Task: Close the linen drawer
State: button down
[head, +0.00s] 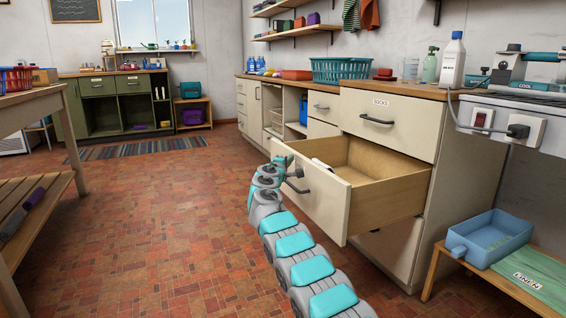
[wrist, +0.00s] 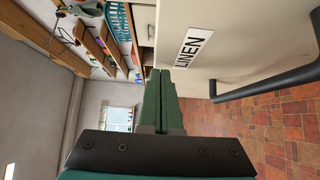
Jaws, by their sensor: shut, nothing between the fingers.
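The linen drawer stands pulled well out of the cream cabinet, its front (head: 325,200) facing the room and its wooden inside in view. In the wrist view its front (wrist: 225,75) fills the upper right, with the LINEN label (wrist: 194,47) and the dark bar handle (wrist: 265,85). The handle also shows in the head view (head: 296,184). My gripper (head: 284,160) is at the drawer front's left end, near its top edge. In the wrist view its green fingers (wrist: 158,76) are shut and empty beside the label. I cannot tell whether they touch the front.
The closed SOCKS drawer (head: 388,124) is directly above. A low bench (head: 437,270) with a blue tub (head: 490,238) and a green LINEN cloth (head: 530,278) stands at right. A wooden table (head: 50,100) stands at left. The tiled floor between is clear.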

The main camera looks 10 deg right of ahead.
jog(key=shift+w+d, duration=0.1)
jog(key=shift+d, duration=0.25)
